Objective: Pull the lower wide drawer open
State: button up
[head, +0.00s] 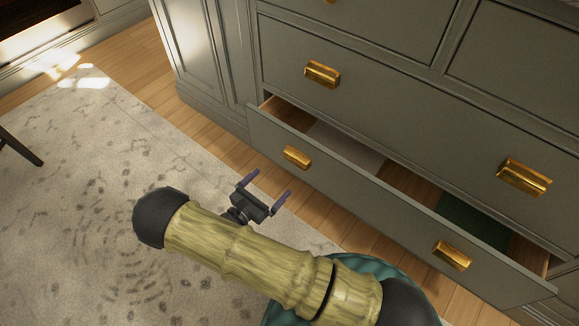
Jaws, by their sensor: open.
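The lower wide drawer (365,200) is a grey-green front at the bottom of the cabinet. It stands partly open, and a strip of its inside shows. It has two brass cup handles, a left one (297,157) and a right one (452,255). Inside I see a pale flat thing (345,148) on the left and a dark green thing (472,222) on the right. My gripper (271,184) is open, with two purple-tipped fingers apart and nothing between them. In the picture it is below and left of the left handle, apart from it.
The wide drawer above (420,110) is shut and has two brass handles. A patterned rug (90,190) and wooden floor (225,143) lie in front of the cabinet. A dark chair or table leg (22,148) shows at the left edge.

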aim_at(293, 159)
jog(key=b+x, duration=0.4)
jog(key=x, duration=0.5)
jog(key=shift+w+d+f, duration=0.1)
jog(key=shift+w+d, duration=0.4)
jog(key=shift+w, duration=0.1)
jog(key=c, duration=1.3)
jog(key=shift+a, duration=0.15)
